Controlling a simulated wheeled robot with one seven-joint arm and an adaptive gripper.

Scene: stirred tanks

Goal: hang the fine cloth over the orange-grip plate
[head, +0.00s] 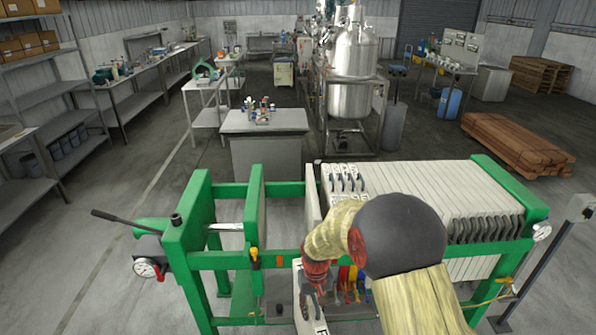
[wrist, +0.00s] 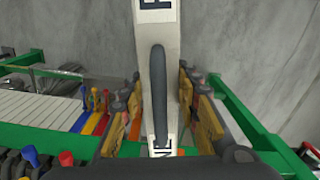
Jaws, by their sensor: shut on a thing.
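My gripper (head: 312,298) is shut on the fine cloth (head: 300,318), a white strip with black letters, and holds it at the front side of the green press. In the wrist view the cloth (wrist: 150,45) stands between the two fingers of my gripper (wrist: 160,100), with a dark bar along its middle. Its lettering is only partly readable. Coloured grips (head: 352,285), red, yellow and blue among them, show right of my gripper. In the wrist view an orange-looking grip (wrist: 94,98) stands left of the fingers. My arm hides part of the plates, and I cannot tell which plate it belongs to.
The green press frame (head: 196,240) spans the foreground, with a pack of white plates (head: 420,190) on its right and a gap left of them. A grey bench (head: 265,122) and steel tanks (head: 355,50) stand behind. The floor at left is clear.

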